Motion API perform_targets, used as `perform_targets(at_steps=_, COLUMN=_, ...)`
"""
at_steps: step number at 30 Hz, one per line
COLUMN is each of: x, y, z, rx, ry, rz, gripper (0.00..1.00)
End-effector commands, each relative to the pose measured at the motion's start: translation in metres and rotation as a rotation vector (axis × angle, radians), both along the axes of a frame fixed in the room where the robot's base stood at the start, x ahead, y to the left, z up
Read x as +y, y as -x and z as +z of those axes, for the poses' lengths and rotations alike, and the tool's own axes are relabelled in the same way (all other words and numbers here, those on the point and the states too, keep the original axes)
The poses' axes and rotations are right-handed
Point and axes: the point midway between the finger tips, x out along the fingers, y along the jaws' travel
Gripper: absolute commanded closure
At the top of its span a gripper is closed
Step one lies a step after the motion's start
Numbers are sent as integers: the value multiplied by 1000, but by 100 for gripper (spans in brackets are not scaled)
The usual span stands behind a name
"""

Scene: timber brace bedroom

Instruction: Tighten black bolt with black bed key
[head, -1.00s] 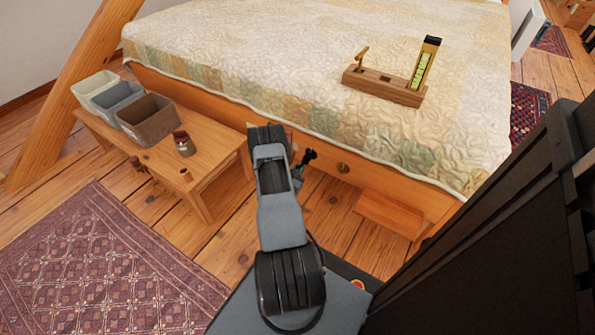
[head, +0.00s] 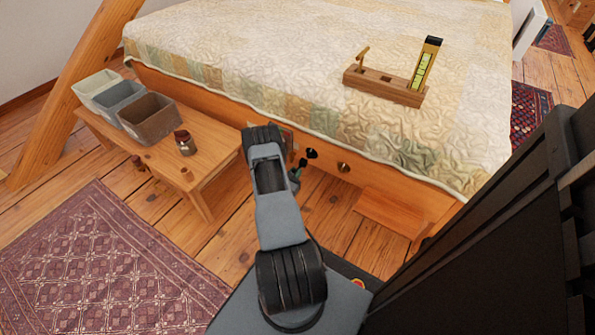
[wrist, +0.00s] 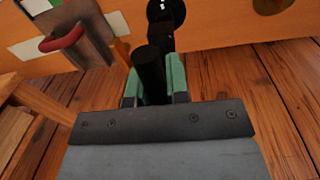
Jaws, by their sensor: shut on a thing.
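My gripper (wrist: 155,88) is shut on the black bed key (wrist: 151,72); its green fingers lie on either side of the key's dark shaft. The key reaches forward from the fingers to a round black end (wrist: 165,12) at the bed rail in the wrist view. In the head view my gripper (head: 296,177) is low in front of the bed's wooden side rail, partly hidden by my arm, with the key (head: 302,164) just above it. A round black piece (head: 312,153) shows against the rail. I cannot tell the black bolt from the key's end, nor whether they are engaged.
A round fitting (head: 343,167) sits farther right on the rail. A grey bracket with a red handle (wrist: 62,40) is left of the key. A low bench (head: 205,165) with bins and a jar stands left. A wooden holder (head: 385,88) lies on the bed.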

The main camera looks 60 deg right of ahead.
Motion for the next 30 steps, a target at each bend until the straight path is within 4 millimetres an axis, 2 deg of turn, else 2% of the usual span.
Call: perform_targets(at_steps=30, x=54, y=0, z=0, rx=0, ry=-1, rz=0, gripper=100)
